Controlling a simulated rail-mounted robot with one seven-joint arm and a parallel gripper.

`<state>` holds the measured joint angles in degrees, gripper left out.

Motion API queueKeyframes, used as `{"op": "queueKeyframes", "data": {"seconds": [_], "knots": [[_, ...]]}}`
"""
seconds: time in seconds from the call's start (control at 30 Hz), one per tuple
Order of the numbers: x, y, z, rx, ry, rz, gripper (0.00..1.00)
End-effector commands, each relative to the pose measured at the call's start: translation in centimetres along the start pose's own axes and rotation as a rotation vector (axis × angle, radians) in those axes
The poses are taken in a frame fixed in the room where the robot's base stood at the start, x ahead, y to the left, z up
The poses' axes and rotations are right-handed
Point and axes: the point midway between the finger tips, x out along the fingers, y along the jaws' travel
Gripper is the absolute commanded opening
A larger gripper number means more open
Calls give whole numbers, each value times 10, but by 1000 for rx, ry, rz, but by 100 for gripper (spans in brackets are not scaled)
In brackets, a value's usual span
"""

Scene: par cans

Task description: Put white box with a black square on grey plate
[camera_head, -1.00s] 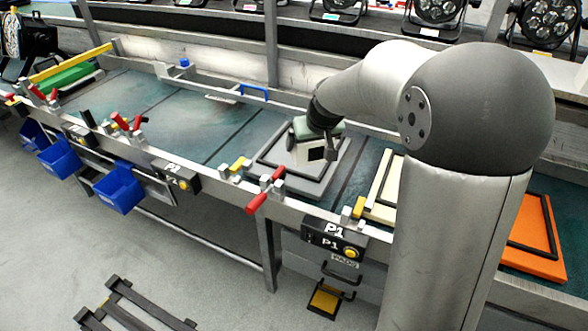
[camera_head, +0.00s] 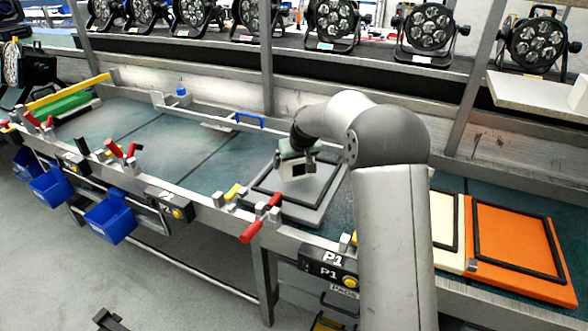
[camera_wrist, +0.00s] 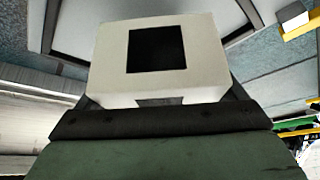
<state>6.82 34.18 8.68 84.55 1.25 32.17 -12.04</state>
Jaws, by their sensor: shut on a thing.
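The white box (camera_wrist: 108,62) with a black square (camera_wrist: 157,49) fills the middle of the wrist view. My gripper (camera_head: 303,160) is shut on it; in the wrist view the fingers are mostly hidden behind the box and the dark edge of the gripper body. The box also shows in the head view (camera_head: 285,171), over the grey plate (camera_head: 318,209). The plate has a black frame on top and lies on the workbench. I cannot tell whether the box touches the plate.
An orange plate (camera_head: 485,273) and a cream plate (camera_head: 447,207) lie to the right of my arm. Red-handled clamps (camera_head: 252,232) line the bench's front edge. A blue handle (camera_head: 250,118) stands behind. The bench left of the grey plate is largely clear.

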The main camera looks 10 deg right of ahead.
Motion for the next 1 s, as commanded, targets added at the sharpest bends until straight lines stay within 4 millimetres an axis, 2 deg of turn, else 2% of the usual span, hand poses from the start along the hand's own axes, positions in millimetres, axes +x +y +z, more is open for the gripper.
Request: {"op": "queueKeyframes", "data": {"seconds": [0.17,0.4,0.73,0.77,0.8,1.0], "knots": [[11,1,-2,0,1,0,58],[37,1,13,0,1,1,58],[41,1,15,0,1,1,58],[41,1,15,0,0,1,94],[40,1,15,0,0,1,100],[40,1,15,0,0,1,100]]}}
